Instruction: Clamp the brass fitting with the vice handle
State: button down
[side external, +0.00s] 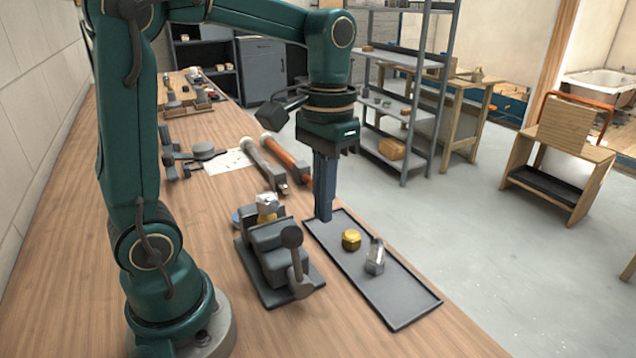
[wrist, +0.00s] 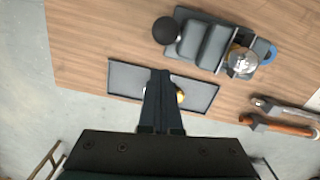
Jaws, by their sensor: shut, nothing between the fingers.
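The grey vice (side external: 275,255) stands on the bench left of my gripper. Its handle (side external: 290,236) has dark round ends and is on the near side. In the wrist view, one dark ball end (wrist: 166,30) shows left of the vice body (wrist: 205,42). A brass piece with a silver top (side external: 267,207) is at the vice's far end; I cannot tell if it is gripped. A gold hex piece (side external: 351,239) lies in the dark tray (side external: 415,305). My gripper (side external: 323,217) is shut and empty, pointing down at the tray's far end. Its fingers (wrist: 160,75) partly hide the gold piece.
A silver fitting (side external: 375,257) is also in the tray. Two pipe wrenches, one grey (side external: 262,163) and one orange-handled (side external: 285,157), lie beyond the vice. The bench is clear in front of the vice; its right edge runs past the tray.

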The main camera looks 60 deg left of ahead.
jog(key=shift+s+d+f, duration=0.15)
jog(key=shift+s+d, duration=0.05)
jog(key=shift+s, duration=0.9)
jog(key=shift+s+d+f, duration=0.1)
jog(key=shift+s, duration=1.05)
jog(key=shift+w, duration=0.1)
jog(key=shift+w, duration=0.35)
send_near(301, 231)
jog(key=w+a+r, duration=0.1)
jog(key=w+a, duration=0.1)
jog(key=w, duration=0.1)
jog(key=shift+s+d+r, duration=0.1)
jog(key=shift+d+r, duration=0.05)
jog(key=shift+r, duration=1)
